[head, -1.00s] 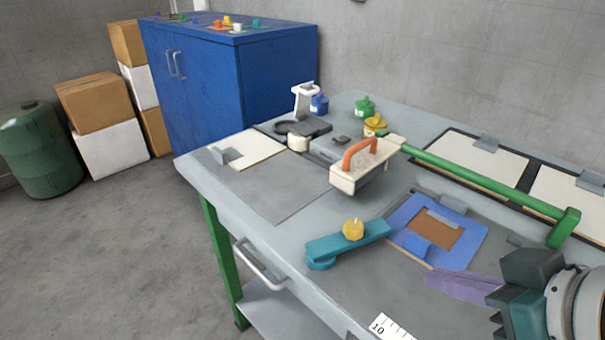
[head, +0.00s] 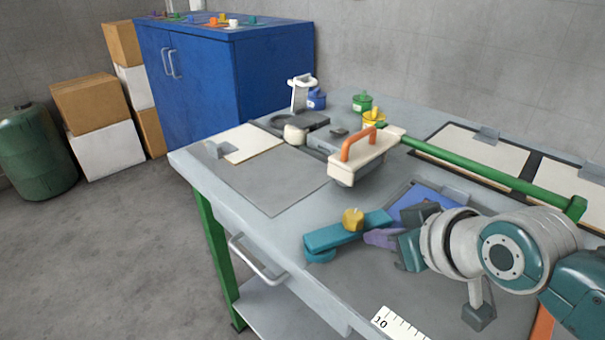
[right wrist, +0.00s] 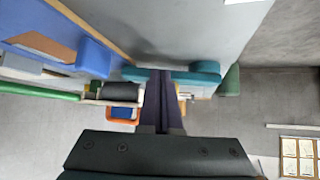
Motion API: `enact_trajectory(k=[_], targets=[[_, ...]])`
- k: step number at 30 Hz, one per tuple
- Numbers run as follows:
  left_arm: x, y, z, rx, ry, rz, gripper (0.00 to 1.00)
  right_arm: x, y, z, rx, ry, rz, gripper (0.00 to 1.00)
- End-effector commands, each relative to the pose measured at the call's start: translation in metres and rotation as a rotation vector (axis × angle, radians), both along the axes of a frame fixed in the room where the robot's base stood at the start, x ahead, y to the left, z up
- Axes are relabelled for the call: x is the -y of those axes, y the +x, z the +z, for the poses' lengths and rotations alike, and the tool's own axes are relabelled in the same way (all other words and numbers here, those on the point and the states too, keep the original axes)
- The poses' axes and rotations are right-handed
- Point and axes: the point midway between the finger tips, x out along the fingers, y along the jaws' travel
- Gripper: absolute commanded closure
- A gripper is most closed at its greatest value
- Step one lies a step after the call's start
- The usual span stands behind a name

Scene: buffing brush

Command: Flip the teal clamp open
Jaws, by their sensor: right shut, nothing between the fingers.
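The teal clamp (head: 330,239) is a flat bar lying near the front edge of the workbench, with a yellow knob (head: 353,219) on top. It also shows in the right wrist view (right wrist: 205,74), crossing behind my fingers. The blue frame (head: 410,199) beside the clamp is partly hidden by my right gripper. My left gripper is not in view.
A cream block with an orange handle (head: 358,147) stands behind the clamp. A green bar (head: 470,170) runs to the right from it. Several small pots stand at the back. A grey mat (head: 270,183) left of the clamp is bare.

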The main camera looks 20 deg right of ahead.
Motion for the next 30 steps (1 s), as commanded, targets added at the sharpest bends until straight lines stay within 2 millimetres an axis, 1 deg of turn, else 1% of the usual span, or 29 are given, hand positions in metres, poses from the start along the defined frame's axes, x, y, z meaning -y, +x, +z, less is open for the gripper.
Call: enact_trajectory(k=[13,30], targets=[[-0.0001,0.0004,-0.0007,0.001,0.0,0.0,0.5,0.0004,0.0019,-0.0002,0.0,0.0,0.006,1.0],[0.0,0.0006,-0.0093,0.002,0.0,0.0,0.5,0.0049,0.0094,-0.0004,0.0,-0.002,0.104,1.0]])
